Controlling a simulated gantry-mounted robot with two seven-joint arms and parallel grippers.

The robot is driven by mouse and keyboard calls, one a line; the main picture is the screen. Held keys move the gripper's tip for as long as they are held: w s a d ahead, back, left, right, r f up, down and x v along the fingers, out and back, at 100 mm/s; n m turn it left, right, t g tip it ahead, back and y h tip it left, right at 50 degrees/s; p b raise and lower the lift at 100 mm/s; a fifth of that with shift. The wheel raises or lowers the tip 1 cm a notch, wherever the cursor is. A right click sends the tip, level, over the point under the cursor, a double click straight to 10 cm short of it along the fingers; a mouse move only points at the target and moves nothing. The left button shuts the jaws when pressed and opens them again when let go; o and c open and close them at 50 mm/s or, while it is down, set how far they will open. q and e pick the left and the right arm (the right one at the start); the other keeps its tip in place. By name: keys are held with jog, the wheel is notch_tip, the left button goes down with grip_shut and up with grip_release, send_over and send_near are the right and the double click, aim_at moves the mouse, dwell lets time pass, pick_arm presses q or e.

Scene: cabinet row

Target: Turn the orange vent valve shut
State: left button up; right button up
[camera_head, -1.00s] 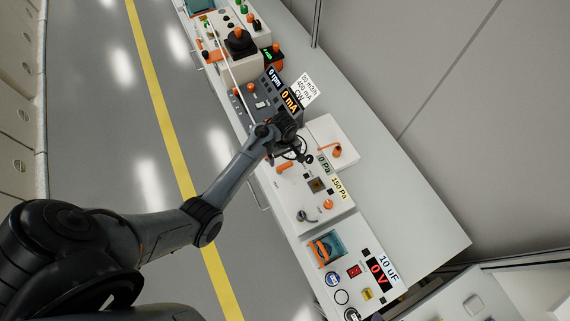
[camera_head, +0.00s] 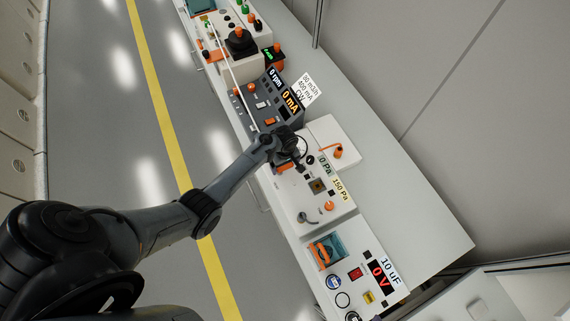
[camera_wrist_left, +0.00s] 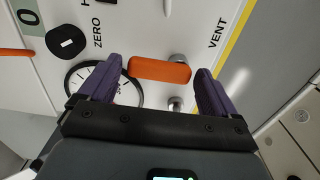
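The orange vent valve handle (camera_wrist_left: 160,71) shows in the left wrist view beside the printed word VENT, on a white panel. Its bar lies roughly crosswise between the two purple fingers of my left gripper (camera_wrist_left: 158,78). The fingers are spread apart, with a gap visible at each end of the bar. In the head view my left gripper (camera_head: 290,148) is over the white pressure panel (camera_head: 292,196) and mostly hides the valve. My right gripper is not in view.
A round gauge (camera_wrist_left: 102,85) and a black ZERO knob (camera_wrist_left: 66,42) are near the left finger. In the head view a 0 Pa display (camera_head: 325,165) and a box with an orange lever (camera_head: 338,151) lie close by. The dark mA unit (camera_head: 268,106) stands behind.

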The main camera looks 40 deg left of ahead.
pick_arm(q)
jog(key=c, duration=0.8)
jog(key=shift+m, duration=0.3)
jog(key=shift+s+d+r+m+p, duration=0.1)
jog(key=shift+d+m+p, duration=0.05)
jog(key=shift+m+p, duration=0.45)
jog(key=shift+s+d+r+m+p, duration=0.1)
jog(key=shift+m+p, duration=0.4)
jog(key=shift+p, duration=0.15)
jog(key=m+p, duration=0.1)
jog(key=m, duration=0.1)
jog(key=m+p, duration=0.1)
jog(key=shift+s+d+m, duration=0.2)
jog(key=shift+d+m, duration=0.1)
jog(key=shift+m, duration=0.1)
jog(key=m+p, duration=0.1)
jog(key=m, duration=0.1)
jog(key=s+m+p, duration=0.1)
jog(key=m, duration=0.2)
jog(key=shift+d+f, duration=0.1)
jog(key=shift+d, duration=0.1)
jog(key=m, duration=0.2)
jog(key=m+p, duration=0.1)
jog(key=shift+s+m, duration=0.35)
jog(key=shift+m, duration=0.05)
jog(key=shift+s+f+m, duration=0.1)
jog(key=shift+s+m, duration=0.15)
jog(key=shift+m, duration=0.95)
jog(key=shift+s+m, duration=0.1)
jog(key=shift+m, duration=0.2)
